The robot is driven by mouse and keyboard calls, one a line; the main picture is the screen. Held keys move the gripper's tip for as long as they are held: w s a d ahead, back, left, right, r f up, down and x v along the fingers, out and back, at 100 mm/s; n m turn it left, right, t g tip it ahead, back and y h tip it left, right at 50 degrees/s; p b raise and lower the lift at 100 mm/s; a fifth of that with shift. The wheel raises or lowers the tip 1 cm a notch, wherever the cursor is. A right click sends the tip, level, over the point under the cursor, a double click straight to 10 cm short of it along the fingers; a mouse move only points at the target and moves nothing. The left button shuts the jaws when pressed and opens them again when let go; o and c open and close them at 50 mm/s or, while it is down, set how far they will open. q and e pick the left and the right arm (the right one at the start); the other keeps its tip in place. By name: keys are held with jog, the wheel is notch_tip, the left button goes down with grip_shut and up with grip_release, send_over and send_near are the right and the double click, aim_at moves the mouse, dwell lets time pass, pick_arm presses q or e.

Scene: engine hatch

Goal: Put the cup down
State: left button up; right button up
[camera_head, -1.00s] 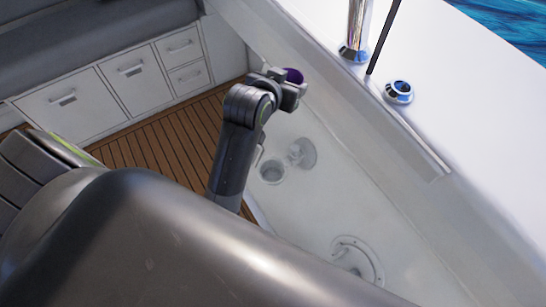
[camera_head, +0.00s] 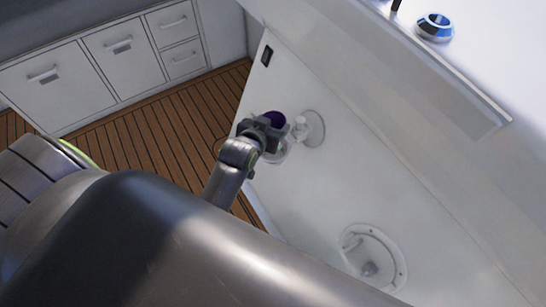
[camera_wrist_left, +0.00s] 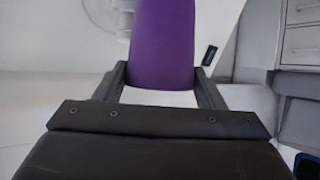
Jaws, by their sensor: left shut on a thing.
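A purple cup (camera_head: 276,118) shows at the end of my left arm in the head view, small and partly hidden by the gripper. My left gripper (camera_head: 268,128) is shut on it, beside a round recess (camera_head: 276,152) in the white surface. In the left wrist view the purple cup (camera_wrist_left: 162,45) stands between the two dark fingers of my left gripper (camera_wrist_left: 163,80). Its top runs out of the picture. I cannot tell whether the cup touches the surface. My right gripper is not in view.
The white surface (camera_head: 330,200) holds a round white fitting (camera_head: 314,129) close to the cup and a round hatch (camera_head: 372,258) lower right. A raised white ledge (camera_head: 400,80) runs along the right. Wooden floor (camera_head: 150,140) and white drawers (camera_head: 120,50) lie to the left.

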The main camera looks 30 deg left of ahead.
pick_arm(q)
notch_tip(320, 180, down, 10)
jog(key=b, duration=0.3)
jog(key=shift+r, duration=0.25)
jog(key=shift+f, duration=0.35)
jog(key=shift+r, duration=0.1)
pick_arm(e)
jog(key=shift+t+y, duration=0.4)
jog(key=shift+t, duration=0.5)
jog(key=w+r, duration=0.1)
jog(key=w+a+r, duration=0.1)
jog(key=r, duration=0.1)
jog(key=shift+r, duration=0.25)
pick_arm(q)
jog(key=o, duration=0.7)
